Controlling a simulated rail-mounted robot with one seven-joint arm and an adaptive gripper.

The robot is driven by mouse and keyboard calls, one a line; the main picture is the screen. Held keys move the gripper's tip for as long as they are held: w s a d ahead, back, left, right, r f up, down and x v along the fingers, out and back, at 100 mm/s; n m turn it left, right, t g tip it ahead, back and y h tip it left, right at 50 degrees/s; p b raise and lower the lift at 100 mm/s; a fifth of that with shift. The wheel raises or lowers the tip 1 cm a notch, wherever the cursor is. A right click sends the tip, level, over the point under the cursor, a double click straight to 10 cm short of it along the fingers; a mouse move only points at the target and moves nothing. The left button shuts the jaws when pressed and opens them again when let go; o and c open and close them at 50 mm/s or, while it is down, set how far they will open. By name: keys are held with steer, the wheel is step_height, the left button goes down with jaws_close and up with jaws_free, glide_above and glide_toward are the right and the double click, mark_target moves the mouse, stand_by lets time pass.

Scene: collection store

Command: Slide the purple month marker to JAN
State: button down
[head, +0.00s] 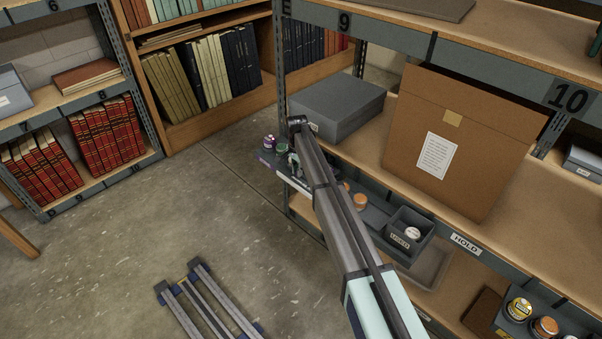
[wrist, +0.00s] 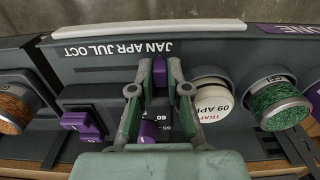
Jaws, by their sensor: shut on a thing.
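The purple month marker (wrist: 159,72) is a small upright tab, seen in the wrist view between my fingertips. My gripper (wrist: 155,72) is shut on it, one finger on each side. In the head view my gripper (head: 294,162) is at the far end of the shelf's front edge, and the marker is too small to make out.
In the wrist view, a purple block (wrist: 84,126) sits to the left and another purple piece (wrist: 148,131) lies below the fingers. A white-lidded jar (wrist: 213,101) is close on the right, with a green spool (wrist: 280,103) beyond. A grey box (head: 338,105) stands behind my gripper.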

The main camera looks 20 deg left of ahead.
steer(key=shift+w+a, duration=0.15)
steer(key=shift+a, duration=0.05)
steer(key=c, duration=1.1)
jaws_free()
